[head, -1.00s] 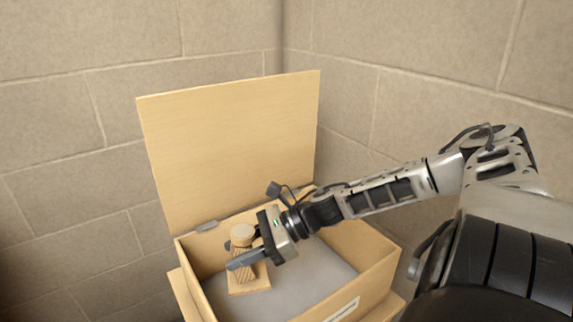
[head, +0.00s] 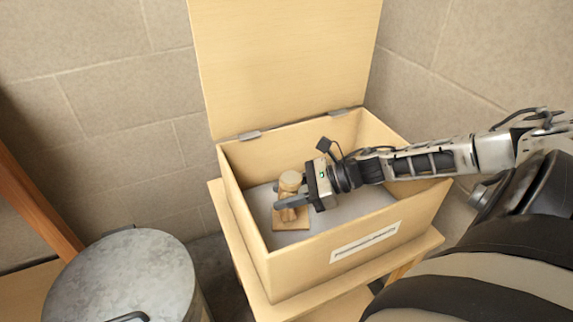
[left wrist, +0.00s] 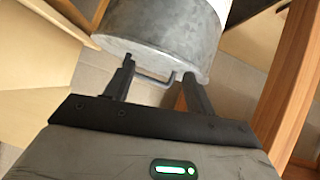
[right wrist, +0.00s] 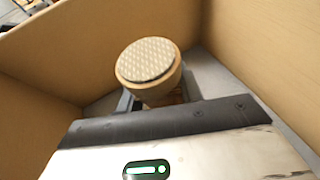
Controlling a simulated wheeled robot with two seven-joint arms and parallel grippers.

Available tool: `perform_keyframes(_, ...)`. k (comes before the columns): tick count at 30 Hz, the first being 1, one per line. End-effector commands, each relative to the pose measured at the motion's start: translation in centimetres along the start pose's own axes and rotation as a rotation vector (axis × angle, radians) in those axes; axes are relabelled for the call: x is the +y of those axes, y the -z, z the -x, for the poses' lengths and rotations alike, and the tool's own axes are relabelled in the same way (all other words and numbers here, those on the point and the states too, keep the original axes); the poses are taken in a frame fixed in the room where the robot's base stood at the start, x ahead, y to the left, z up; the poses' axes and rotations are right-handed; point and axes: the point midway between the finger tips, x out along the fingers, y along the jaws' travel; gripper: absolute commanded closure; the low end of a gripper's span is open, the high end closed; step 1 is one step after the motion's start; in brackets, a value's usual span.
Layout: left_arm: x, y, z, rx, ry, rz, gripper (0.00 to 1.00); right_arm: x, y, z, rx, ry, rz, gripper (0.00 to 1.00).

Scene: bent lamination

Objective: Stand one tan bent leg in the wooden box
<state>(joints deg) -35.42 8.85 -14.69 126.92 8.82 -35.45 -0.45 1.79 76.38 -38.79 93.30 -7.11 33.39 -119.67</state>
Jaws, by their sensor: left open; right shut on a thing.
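The tan bent leg (head: 292,217) has a round end on top and a square plate at its lower end. It is roughly upright inside the wooden box (head: 352,247), at the left part. Its plate is at the grey floor; I cannot tell if it touches. My right gripper (head: 279,203) reaches in from the right and is shut on the leg below the round end. In the right wrist view the leg's textured round end (right wrist: 147,60) faces the camera and hides the fingertips. My left gripper (left wrist: 156,75) is open, outside the head view, near a metal can's handle.
The box lid (head: 290,65) stands open at the back. The box rests on a wooden stand (head: 262,285). A grey metal can (head: 125,275) stands at the lower left, beside a wooden beam (head: 35,200). The box's right floor is clear. Walls close in behind.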

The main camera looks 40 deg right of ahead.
Motion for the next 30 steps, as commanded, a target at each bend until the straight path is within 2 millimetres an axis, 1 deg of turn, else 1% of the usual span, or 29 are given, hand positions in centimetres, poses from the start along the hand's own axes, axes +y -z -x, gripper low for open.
perform_keyframes(6,0.0,-0.1,-0.1,-0.001,-0.001,0.000,0.45,0.0,0.2,-0.1,-0.001,0.000,0.000,0.92)
perform_keyframes(7,0.0,-0.1,-0.1,-0.002,-0.001,0.000,0.45,0.0,0.1,0.0,0.001,0.000,0.000,0.55)
perform_keyframes(8,0.0,-0.1,-0.1,-0.003,-0.001,0.001,0.45,0.0,0.1,0.0,0.001,0.000,0.000,0.47)
perform_keyframes(9,0.0,-0.1,0.0,-0.004,-0.001,0.001,0.45,0.0,0.1,0.0,0.001,0.000,-0.001,0.42)
perform_keyframes(17,0.1,-0.1,0.0,-0.005,-0.002,0.001,0.45,0.0,0.0,0.0,0.001,0.000,-0.001,0.42)
perform_keyframes(20,0.1,0.1,0.1,-0.002,-0.001,-0.001,0.45,0.0,-0.1,0.4,0.003,0.001,-0.003,0.42)
perform_keyframes(23,0.1,0.6,0.5,0.008,0.002,-0.002,0.45,0.0,0.0,1.6,0.007,0.000,-0.004,0.42)
perform_keyframes(26,0.2,1.4,1.2,0.019,0.007,-0.005,0.45,0.0,-0.2,3.2,0.009,0.000,-0.004,0.42)
perform_keyframes(28,0.2,2.5,2.1,0.038,0.017,-0.010,0.45,0.0,-0.3,4.8,0.010,0.001,-0.006,0.42)
perform_keyframes(30,0.1,3.8,3.8,0.074,0.033,-0.009,0.45,0.1,-0.5,6.2,0.009,0.000,-0.005,0.42)
